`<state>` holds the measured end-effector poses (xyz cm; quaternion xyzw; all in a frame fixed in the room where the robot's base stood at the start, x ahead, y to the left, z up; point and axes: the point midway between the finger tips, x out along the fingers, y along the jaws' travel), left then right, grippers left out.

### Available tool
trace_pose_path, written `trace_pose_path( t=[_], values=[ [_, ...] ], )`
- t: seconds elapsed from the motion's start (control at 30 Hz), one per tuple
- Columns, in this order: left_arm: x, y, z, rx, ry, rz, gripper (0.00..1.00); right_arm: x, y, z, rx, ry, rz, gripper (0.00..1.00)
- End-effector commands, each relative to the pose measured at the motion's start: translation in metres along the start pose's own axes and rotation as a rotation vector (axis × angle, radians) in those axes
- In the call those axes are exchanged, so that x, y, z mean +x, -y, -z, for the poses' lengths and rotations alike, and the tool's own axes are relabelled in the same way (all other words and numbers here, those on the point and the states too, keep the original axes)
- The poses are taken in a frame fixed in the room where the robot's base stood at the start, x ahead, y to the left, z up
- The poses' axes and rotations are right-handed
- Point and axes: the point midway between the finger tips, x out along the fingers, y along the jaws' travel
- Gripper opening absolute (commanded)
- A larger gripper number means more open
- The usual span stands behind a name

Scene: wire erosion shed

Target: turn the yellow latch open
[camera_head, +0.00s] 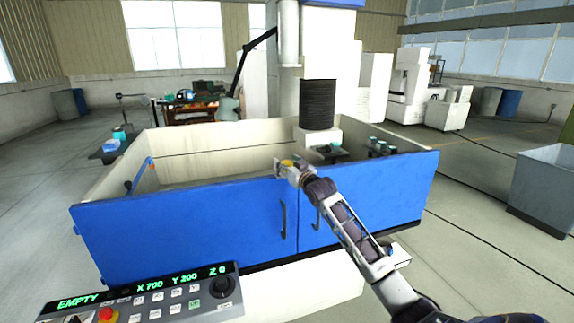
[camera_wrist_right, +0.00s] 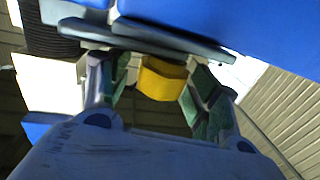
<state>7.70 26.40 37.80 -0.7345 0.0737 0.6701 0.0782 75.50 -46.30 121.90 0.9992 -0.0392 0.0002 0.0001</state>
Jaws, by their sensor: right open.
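The yellow latch (camera_head: 287,162) sits at the top edge of the blue doors, where the two doors meet. In the right wrist view the yellow latch (camera_wrist_right: 162,79) is a short block between my gripper's fingers. My right gripper (camera_head: 291,170) reaches the latch from the front right. In the wrist view its fingers (camera_wrist_right: 160,92) are open, one on each side of the latch, with gaps visible, so they do not appear closed on it. The gripper partly hides the latch in the head view. My left gripper is not in view.
The blue left door (camera_head: 180,235) and right door (camera_head: 395,195) front a pale open tank (camera_head: 205,150). Both have dark handles. A control panel (camera_head: 150,295) with a screen reading EMPTY stands at front left. A black ribbed column (camera_head: 318,104) rises behind the latch. A grey bin (camera_head: 548,185) stands right.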

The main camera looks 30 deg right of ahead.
Motion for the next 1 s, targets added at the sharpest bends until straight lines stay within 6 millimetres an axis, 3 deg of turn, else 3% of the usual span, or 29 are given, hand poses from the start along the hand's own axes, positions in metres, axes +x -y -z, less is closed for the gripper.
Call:
trace_pose_path(
  t=[0.23,0.7,1.0],
  values=[
    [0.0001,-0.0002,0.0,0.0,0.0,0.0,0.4,0.0,0.0001,-0.0004,0.0,0.0,0.0,0.59],
    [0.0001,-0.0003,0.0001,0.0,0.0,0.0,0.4,-0.0001,0.0001,-0.0005,0.0,0.001,0.0,0.0],
    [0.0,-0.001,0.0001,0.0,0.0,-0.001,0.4,0.002,-0.0004,-0.0008,0.001,0.001,-0.004,0.0]
  ],
)
